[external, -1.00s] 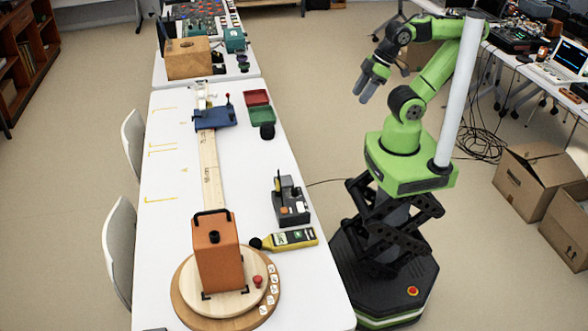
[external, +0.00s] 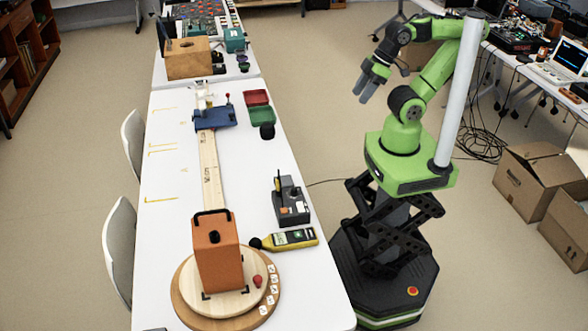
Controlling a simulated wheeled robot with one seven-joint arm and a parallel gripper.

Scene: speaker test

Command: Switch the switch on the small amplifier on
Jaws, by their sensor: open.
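The small amplifier appears to be the dark grey box (external: 291,206) with an orange mark on its front, near the right edge of the white table. Its switch is too small to make out, so I cannot tell its position. My gripper (external: 368,87) is open and empty. It hangs in the air to the right of the table, beyond and above the grey box, touching nothing.
On the white table (external: 160,255) stand an orange-brown speaker box (external: 218,260) on a round wooden turntable (external: 185,305), a yellow meter (external: 290,239), a wooden rail (external: 211,170) with a blue carriage (external: 213,119), and red (external: 256,97) and green (external: 260,115) trays. Cardboard boxes (external: 535,180) lie right.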

